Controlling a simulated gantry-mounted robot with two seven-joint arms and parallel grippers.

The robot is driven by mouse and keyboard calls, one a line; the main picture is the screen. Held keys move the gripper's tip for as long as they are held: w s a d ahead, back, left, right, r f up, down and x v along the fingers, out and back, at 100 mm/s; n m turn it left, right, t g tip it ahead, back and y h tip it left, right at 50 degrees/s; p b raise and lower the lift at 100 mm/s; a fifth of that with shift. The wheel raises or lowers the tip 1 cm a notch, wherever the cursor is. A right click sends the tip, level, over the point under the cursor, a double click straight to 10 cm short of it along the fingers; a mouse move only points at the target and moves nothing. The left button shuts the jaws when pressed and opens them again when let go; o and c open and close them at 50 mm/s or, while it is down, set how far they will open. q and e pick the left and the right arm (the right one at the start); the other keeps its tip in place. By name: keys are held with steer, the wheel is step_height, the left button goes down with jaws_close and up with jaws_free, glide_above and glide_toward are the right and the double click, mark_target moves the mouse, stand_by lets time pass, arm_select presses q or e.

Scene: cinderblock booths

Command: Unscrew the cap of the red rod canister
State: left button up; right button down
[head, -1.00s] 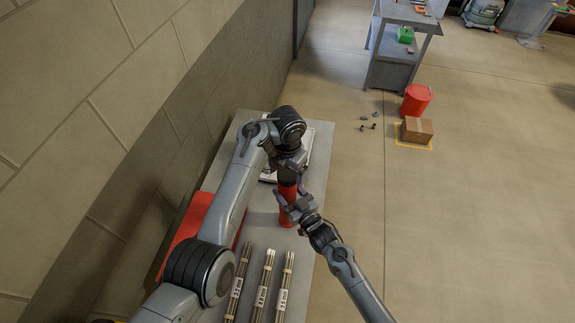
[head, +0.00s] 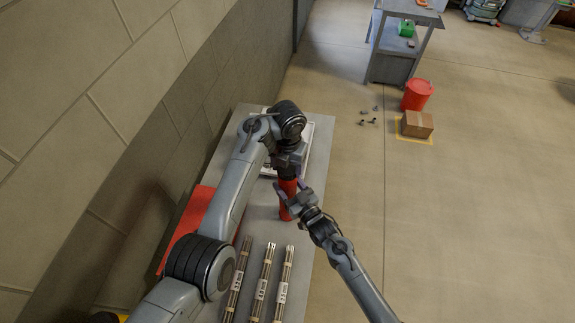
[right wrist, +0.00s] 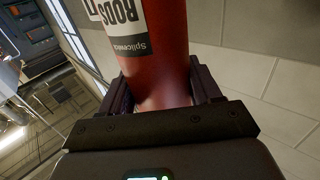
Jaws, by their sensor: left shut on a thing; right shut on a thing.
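The red rod canister (head: 287,213) stands roughly upright over the grey table, below my left gripper. My left gripper (head: 289,172) is at the canister's top end and shut there; the cap is hidden behind the gripper and wrist. My right gripper (head: 298,201) is shut around the canister's body from the right side. In the right wrist view the red canister (right wrist: 155,75) fills the space between the right gripper's two dark fingers (right wrist: 160,90), with a white label reading "RODS" above them.
Several bundles of rods (head: 262,283) lie on the table (head: 226,150) at the front. A red thing (head: 190,225) lies at the left by the wall, partly behind my left arm. A white tray (head: 308,140) is behind the left gripper. A box (head: 417,124) and red bin (head: 417,95) stand on the floor.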

arm_select(q)
steer(key=n, duration=2.7)
steer(key=shift+r, duration=0.1)
steer(key=n, duration=0.3)
steer(key=o, duration=1.2)
steer(key=shift+c, duration=0.2)
